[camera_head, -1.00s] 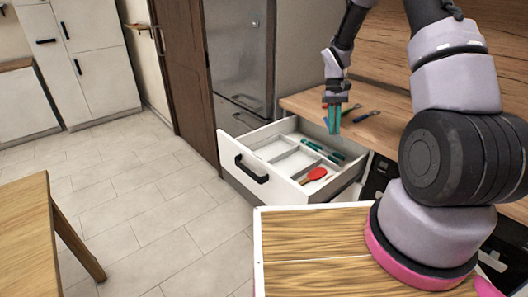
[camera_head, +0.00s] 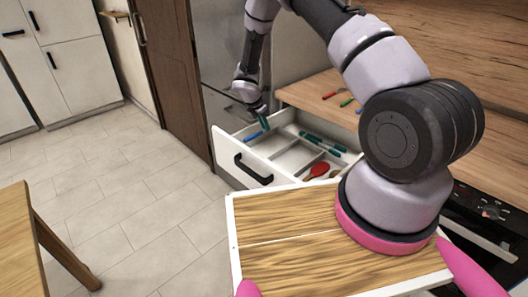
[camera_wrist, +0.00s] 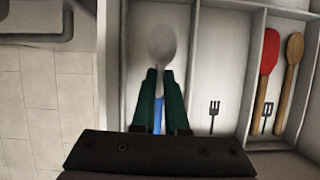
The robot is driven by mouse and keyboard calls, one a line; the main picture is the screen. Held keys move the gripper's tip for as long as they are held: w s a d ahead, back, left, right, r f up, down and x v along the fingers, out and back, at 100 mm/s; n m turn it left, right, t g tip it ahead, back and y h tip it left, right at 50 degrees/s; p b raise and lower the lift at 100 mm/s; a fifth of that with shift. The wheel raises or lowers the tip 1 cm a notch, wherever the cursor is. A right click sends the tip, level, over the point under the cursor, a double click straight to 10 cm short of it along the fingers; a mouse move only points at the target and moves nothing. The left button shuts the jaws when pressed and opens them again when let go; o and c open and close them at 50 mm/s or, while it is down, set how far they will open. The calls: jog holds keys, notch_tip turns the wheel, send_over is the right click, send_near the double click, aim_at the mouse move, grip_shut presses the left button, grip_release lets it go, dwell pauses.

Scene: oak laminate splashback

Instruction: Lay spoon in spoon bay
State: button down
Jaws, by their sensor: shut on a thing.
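My gripper (camera_wrist: 160,100) has green fingers shut on the blue handle of a spoon (camera_wrist: 160,45). Its grey bowl points to the top of the wrist view. The spoon is over the leftmost bay (camera_wrist: 133,37) of the open drawer; I cannot tell whether it touches the floor of the bay. Any mark in that bay is hidden. The bay to its right (camera_wrist: 222,60) bears a fork mark and looks empty. In the head view, my gripper (camera_head: 262,112) is over the drawer's left part, with the spoon's blue handle (camera_head: 253,136) showing.
The white drawer (camera_head: 240,174) is pulled open below the wooden counter. A red spoon (camera_wrist: 268,52) and a wooden spoon (camera_wrist: 294,50) lie in the right bay. Teal-handled cutlery (camera_head: 322,142) lies farther back in the drawer. Utensils with red (camera_head: 330,96) and green ends lie on the counter.

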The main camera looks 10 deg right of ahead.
send_over(267, 150)
jog(key=a, duration=0.2)
jog(key=f, duration=0.5)
jog(key=shift+s+d+f, duration=0.25)
jog(key=shift+s+f, duration=0.1)
jog(key=shift+f, duration=2.2)
jog(key=shift+f, duration=0.15)
jog(key=c, duration=0.9)
grip_release()
jog(key=shift+c, duration=0.2)
